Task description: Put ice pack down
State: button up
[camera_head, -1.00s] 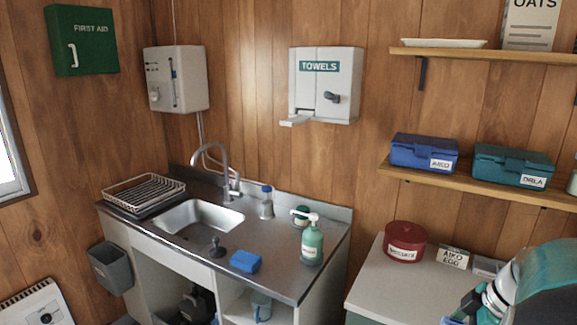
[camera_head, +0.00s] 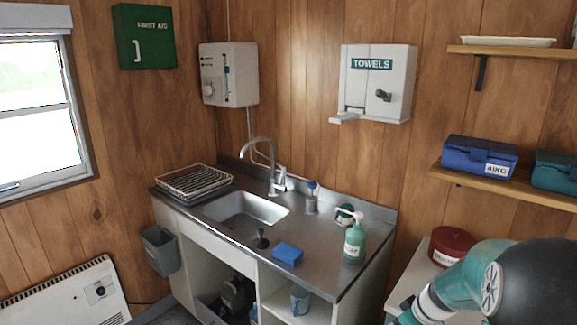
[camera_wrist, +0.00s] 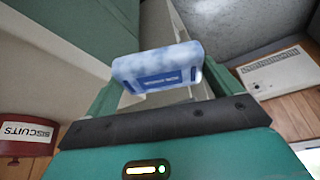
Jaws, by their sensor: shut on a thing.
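The ice pack (camera_wrist: 158,68) is a light blue, cloudy block with a darker blue label, in the upper middle of the wrist view. My gripper (camera_wrist: 155,92) is shut on it, and the pack sticks out past the fingers. Its label lettering is too small to read. In the head view my arm is at the lower right. The gripper and ice pack cannot be made out there.
A steel sink counter (camera_head: 322,262) holds a blue block (camera_head: 288,254), a green pump bottle (camera_head: 355,240) and a dish rack (camera_head: 193,183). A red biscuit tin (camera_head: 452,246) stands on a cabinet at right. A white heater (camera_head: 70,298) is at lower left.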

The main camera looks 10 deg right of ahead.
jog(key=w+a+f+m, duration=0.1)
jog(key=w+a+f, duration=0.2)
jog(key=a, duration=0.4)
jog(key=w+a+f+m+h, duration=0.1)
jog(key=w+a+f, duration=0.3)
jog(key=a+f, duration=0.2)
jog(key=w+a+f+m, duration=0.2)
jog(key=w+a+f, duration=0.1)
jog(key=a, duration=0.6)
jog(key=shift+w+a+f+h, duration=0.15)
jog(key=shift+a+f+h, duration=0.15)
jog(key=shift+f, duration=0.4)
